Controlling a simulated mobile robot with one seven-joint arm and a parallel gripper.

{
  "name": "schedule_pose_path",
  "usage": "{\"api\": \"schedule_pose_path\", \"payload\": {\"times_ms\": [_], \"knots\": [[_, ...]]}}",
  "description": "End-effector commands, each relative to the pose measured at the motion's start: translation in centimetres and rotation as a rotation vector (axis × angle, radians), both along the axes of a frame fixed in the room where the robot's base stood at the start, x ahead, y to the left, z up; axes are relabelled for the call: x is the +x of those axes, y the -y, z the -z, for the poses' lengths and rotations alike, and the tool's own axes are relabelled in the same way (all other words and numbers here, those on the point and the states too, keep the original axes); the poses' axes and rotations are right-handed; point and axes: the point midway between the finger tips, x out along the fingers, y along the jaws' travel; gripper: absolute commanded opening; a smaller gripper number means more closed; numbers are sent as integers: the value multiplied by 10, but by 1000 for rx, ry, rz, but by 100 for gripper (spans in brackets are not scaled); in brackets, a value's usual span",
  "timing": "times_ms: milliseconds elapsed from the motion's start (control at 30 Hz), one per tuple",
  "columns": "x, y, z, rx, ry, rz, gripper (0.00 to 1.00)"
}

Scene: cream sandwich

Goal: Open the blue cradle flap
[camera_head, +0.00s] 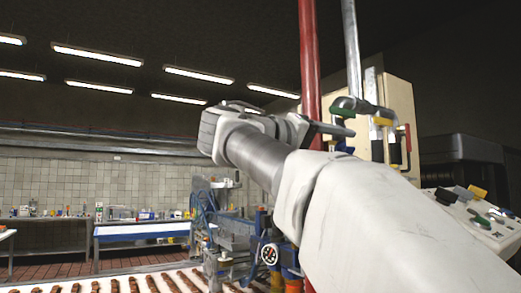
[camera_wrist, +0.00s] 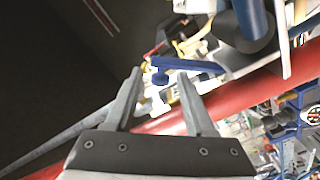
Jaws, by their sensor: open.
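A blue bar-shaped piece (camera_wrist: 187,65), which looks like the blue cradle flap, lies just beyond my fingertips in the wrist view. My gripper (camera_wrist: 160,76) is open, with its two grey fingers apart and nothing clearly held between them. The blue piece overlaps the right fingertip in the picture; I cannot tell whether they touch. White and yellow parts sit behind it. In the head view my arm reaches up from the lower right and bends, its end close to the red pole; the blue flap cannot be made out there.
A red pole (camera_head: 309,50) and a grey pole (camera_head: 351,45) rise close to my wrist. Coloured handles (camera_head: 350,106) hang before a cream cabinet (camera_head: 400,100). A blue machine (camera_head: 232,235) and a conveyor with brown bars (camera_head: 130,283) stand below. A control panel (camera_head: 475,220) is at right.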

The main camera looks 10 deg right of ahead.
Motion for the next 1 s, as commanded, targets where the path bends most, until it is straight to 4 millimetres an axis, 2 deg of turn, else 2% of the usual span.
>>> {"api": "schedule_pose_path", "payload": {"times_ms": [100,300,633,933,1000], "knots": [[6,20,0,-1,-1,4,55],[13,36,0,0,0,1,55],[14,39,0,-1,0,-1,55],[14,38,0,-1,0,-1,1],[14,38,0,-1,0,-1,0]]}}
